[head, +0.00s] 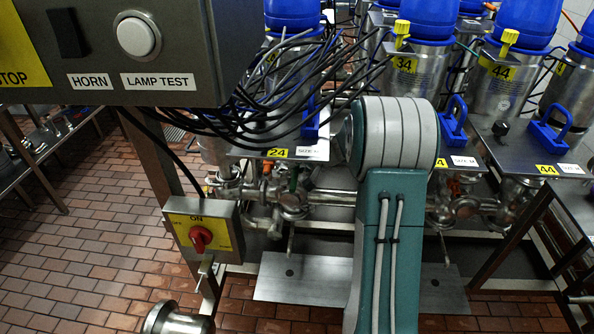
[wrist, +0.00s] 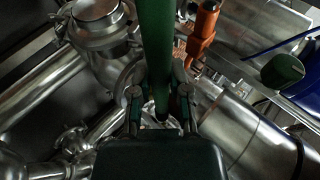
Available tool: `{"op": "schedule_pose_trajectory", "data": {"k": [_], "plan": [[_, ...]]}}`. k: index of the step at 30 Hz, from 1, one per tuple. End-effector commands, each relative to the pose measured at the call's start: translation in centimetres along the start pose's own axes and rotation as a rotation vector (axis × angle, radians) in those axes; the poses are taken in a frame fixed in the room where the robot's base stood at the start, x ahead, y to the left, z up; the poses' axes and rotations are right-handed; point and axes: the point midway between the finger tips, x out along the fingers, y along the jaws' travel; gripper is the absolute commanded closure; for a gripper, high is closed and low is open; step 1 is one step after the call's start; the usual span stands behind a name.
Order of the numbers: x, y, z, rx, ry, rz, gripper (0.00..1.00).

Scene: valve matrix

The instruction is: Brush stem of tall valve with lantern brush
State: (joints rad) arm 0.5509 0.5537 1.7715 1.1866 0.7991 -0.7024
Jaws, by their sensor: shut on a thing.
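In the wrist view my gripper (wrist: 160,108) is shut on a green rod (wrist: 156,45), which looks like the handle of the lantern brush. The rod runs up out of the top of the picture, so I cannot make out its bristles. An orange part (wrist: 203,32) stands just right of the rod; I cannot tell what it belongs to. In the head view several steel valves with blue tops stand at the back, among them one by label 34 (head: 412,68) and one by label 44 (head: 500,80). I cannot tell which is the tall valve. My gripper is hidden there behind my arm.
Steel pipes (wrist: 245,130) crowd around my gripper. A dark green cylinder (wrist: 283,70) is at the right. A grey control box (head: 190,45) with hanging black cables (head: 275,100) and a red switch (head: 201,238) are left of my arm. Brick floor (head: 90,230) is open at left.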

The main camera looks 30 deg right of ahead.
Motion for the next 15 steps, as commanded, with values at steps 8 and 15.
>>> {"op": "schedule_pose_trajectory", "data": {"k": [8,15], "plan": [[0.08,-0.19,-0.68,-0.001,-0.001,-0.001,1.0],[-0.06,-0.07,0.16,-0.002,-0.001,-0.001,1.0]]}}
